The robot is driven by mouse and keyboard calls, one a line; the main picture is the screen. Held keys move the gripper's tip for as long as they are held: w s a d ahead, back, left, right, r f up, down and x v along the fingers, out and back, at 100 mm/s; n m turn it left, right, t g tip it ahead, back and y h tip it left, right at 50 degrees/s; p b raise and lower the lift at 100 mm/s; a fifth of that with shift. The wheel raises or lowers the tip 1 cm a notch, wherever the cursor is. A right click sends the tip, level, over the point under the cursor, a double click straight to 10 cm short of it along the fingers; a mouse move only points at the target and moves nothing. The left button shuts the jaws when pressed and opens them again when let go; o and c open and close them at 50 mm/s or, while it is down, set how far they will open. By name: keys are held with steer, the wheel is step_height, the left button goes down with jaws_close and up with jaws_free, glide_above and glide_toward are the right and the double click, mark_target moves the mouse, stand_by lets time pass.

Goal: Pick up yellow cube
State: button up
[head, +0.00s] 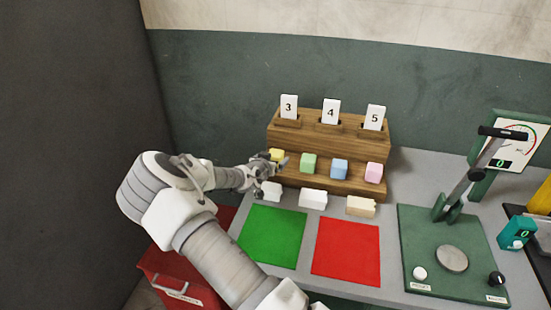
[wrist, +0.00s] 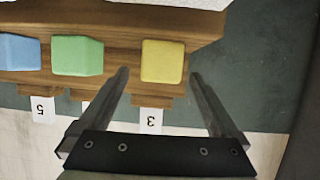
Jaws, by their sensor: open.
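The yellow cube (head: 277,154) sits at the left end of the row of cubes on the wooden stand's lower step, partly hidden by my gripper in the head view. In the wrist view the yellow cube (wrist: 162,61) shows whole, just beyond and between the two finger lines. My gripper (wrist: 158,77) is open and empty, with one fingertip to each side of the cube's place in the picture. In the head view my gripper (head: 281,162) is at the stand's left end. I cannot tell whether the fingers touch the cube.
On the wooden stand (head: 328,140), a green cube (head: 308,163), a blue cube (head: 339,169) and a pink cube (head: 374,172) stand to the right. White and cream blocks (head: 313,199) lie in front. Green and red mats (head: 346,250) lie nearer. A press (head: 455,250) stands at right.

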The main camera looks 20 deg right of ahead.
mark_target(273, 157)
steer(key=shift+x, duration=1.95)
steer(key=shift+r, duration=0.1)
steer(key=c, duration=1.4)
